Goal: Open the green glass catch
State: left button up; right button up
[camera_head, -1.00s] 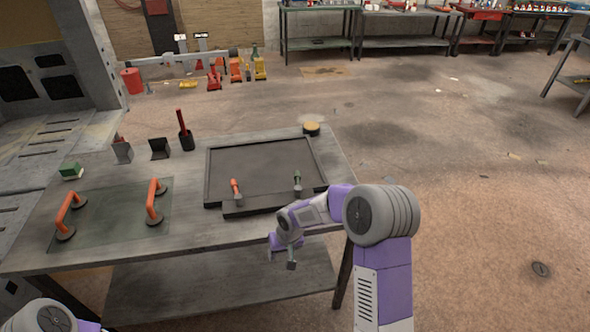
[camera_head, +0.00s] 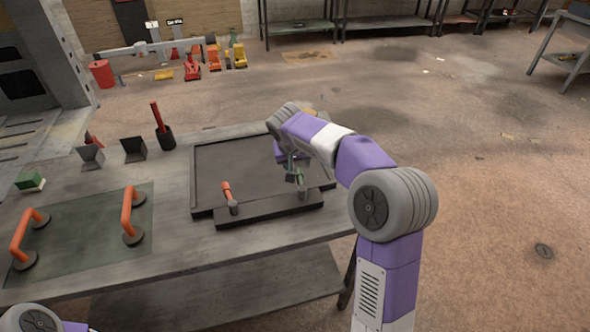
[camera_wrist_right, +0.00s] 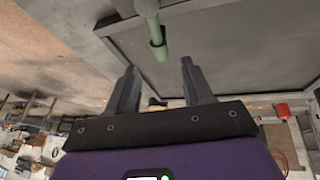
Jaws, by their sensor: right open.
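The green catch (camera_head: 302,191) stands at the right of the dark frame's (camera_head: 196,180) front bar. In the right wrist view, the green catch (camera_wrist_right: 158,38) is a round upright-looking handle just beyond the fingertips, between their lines. My right gripper (camera_head: 295,175) is over the frame's right part, close above the green catch and partly hiding it. Its two fingers (camera_wrist_right: 159,68) are apart with nothing between them. An orange catch (camera_head: 229,195) stands to the left on the same bar. My left gripper is out of view; only part of my left arm shows at bottom left.
A glass pane (camera_head: 85,230) with two orange-handled lifters (camera_head: 130,215) lies on the bench's left. The bench front (camera_head: 180,262) is clear.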

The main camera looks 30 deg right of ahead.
aim_at(299, 171)
jog(key=b+x, duration=0.1)
jog(key=x, duration=0.4)
jog(key=shift+d+f, duration=0.1)
jog(key=shift+f, duration=0.25)
grip_shut()
